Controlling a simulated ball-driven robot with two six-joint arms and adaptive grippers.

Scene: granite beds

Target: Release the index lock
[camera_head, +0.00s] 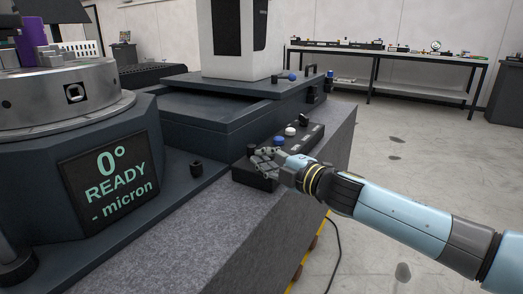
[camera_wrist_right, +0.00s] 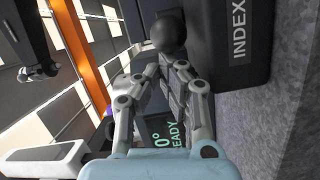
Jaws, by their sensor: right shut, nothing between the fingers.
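A black control box (camera_head: 310,137) sits on the granite bed, with a blue button (camera_head: 279,140), a white button (camera_head: 290,131) and a dark knob on its top. In the right wrist view an INDEX label (camera_wrist_right: 239,32) is on the dark box, and a black ball knob (camera_wrist_right: 170,32) stands beside it. My right gripper (camera_head: 260,164) is at the near left end of the box. Its fingers (camera_wrist_right: 168,72) are shut and empty, close to the ball knob; I cannot tell if they touch it. My left gripper is not in view.
A round metal table (camera_head: 60,98) on a dark base is at left, with a display (camera_head: 110,185) reading "0° READY - micron". The granite top (camera_head: 185,235) in front is clear. A workbench (camera_head: 400,52) stands behind.

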